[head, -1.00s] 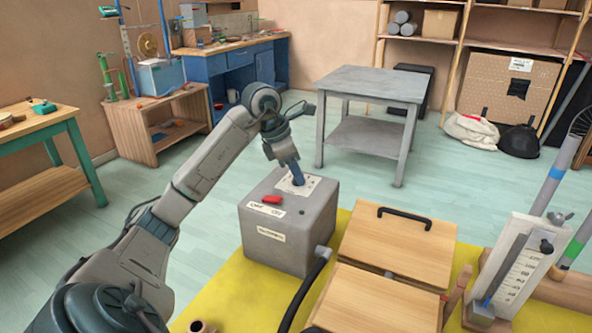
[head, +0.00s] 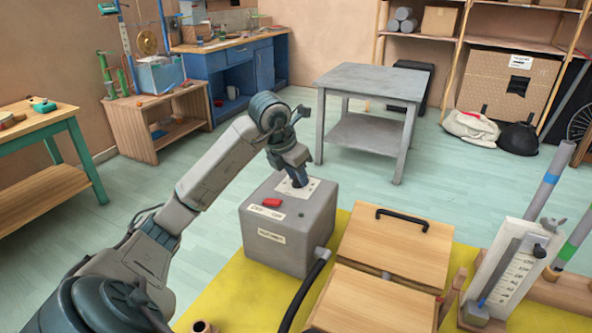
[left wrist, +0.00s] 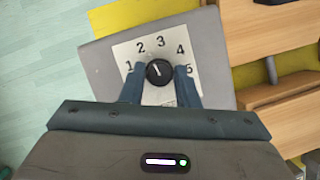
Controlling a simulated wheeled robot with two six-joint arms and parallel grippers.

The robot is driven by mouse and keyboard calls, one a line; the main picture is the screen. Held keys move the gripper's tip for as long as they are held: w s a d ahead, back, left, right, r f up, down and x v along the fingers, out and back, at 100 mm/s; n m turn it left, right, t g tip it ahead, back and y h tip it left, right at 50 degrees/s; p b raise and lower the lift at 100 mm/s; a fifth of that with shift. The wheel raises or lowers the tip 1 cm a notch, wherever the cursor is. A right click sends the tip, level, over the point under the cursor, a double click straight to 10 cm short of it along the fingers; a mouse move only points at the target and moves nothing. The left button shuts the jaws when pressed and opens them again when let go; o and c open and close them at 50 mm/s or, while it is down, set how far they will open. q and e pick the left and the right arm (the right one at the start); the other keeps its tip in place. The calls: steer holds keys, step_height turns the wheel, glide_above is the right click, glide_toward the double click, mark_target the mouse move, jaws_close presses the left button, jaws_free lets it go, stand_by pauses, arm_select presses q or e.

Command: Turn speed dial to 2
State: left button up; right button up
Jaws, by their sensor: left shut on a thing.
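The grey control box (head: 290,238) stands on the yellow mat. On its top is a pale dial plate numbered 1 to 5, seen in the left wrist view (left wrist: 190,55). The speed dial (left wrist: 159,72) is a round black knob with a white pointer line. The line tilts up and left, roughly towards 2; its exact setting is hard to read. My left gripper (head: 298,182) comes down from above, with its fingers on either side of the knob, shut on it. In the head view the gripper hides the knob. My right gripper is not in view.
A red switch (head: 272,203) sits on the box top beside the dial plate. A black hose (head: 305,290) leaves the box's right side. A wooden lidded box (head: 395,245) stands close on the right, and a white scale (head: 510,275) stands farther right.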

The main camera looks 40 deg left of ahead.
mark_target(294, 187)
arm_select(q)
steer(key=shift+n+y, duration=0.4)
steer(key=shift+n, duration=0.5)
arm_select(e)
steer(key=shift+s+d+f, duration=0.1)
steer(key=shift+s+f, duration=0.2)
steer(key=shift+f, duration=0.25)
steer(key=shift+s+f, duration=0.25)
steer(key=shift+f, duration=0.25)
arm_select(q)
steer(key=o, duration=1)
steer(key=v, duration=0.3)
steer(key=shift+w+r, duration=0.1)
steer(key=shift+r, duration=0.05)
steer(key=shift+p+v, duration=0.6)
steer(key=shift+v, duration=0.5)
steer(key=shift+p+v, duration=1.35)
steer(key=shift+v, duration=1.35)
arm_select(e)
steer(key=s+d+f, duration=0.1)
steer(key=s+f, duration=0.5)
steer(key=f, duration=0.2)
